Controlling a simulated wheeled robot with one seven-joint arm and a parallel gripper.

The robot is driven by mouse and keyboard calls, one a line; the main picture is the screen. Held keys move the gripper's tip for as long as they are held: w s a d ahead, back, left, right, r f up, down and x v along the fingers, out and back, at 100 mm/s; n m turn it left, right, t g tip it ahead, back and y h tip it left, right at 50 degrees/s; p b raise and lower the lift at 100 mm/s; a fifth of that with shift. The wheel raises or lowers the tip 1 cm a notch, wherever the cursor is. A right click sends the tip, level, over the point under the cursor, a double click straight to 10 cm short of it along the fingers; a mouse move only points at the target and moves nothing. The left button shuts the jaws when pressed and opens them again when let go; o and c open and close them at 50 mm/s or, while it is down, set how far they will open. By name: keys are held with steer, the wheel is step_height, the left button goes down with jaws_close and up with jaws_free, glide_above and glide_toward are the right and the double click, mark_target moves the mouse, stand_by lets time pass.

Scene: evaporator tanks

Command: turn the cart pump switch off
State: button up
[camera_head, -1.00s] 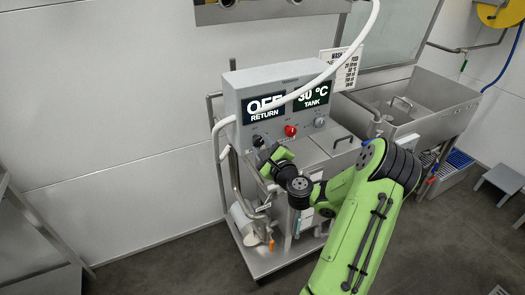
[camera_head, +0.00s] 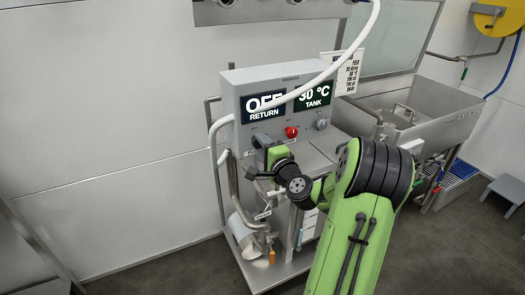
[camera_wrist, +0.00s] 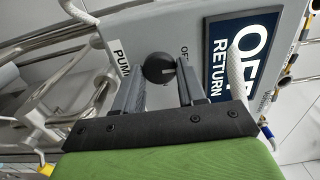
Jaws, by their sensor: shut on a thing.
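The cart pump switch is a round black knob (camera_wrist: 157,68) on the grey control panel (camera_head: 230,95). In the wrist view a "PUMP" label is to its left and a small "OF..." mark, partly cut off, is above right. My gripper (camera_wrist: 161,75) has one finger on each side of the knob and is shut on it. In the head view my gripper (camera_head: 262,153) is at the lower left of the panel and hides the knob. The knob's exact pointing direction is hard to tell. The panel's left display (camera_head: 264,107) reads "OFF RETURN".
A red button (camera_head: 291,132) and another knob (camera_head: 321,124) are right of my gripper. The right display (camera_head: 314,95) reads "30 °C TANK". A white hose (camera_head: 330,75) crosses in front of the panel. A steel sink (camera_head: 440,115) stands at right.

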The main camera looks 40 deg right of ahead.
stand_by(0.3)
steer(key=o, duration=1)
steer(key=shift+f, duration=0.1)
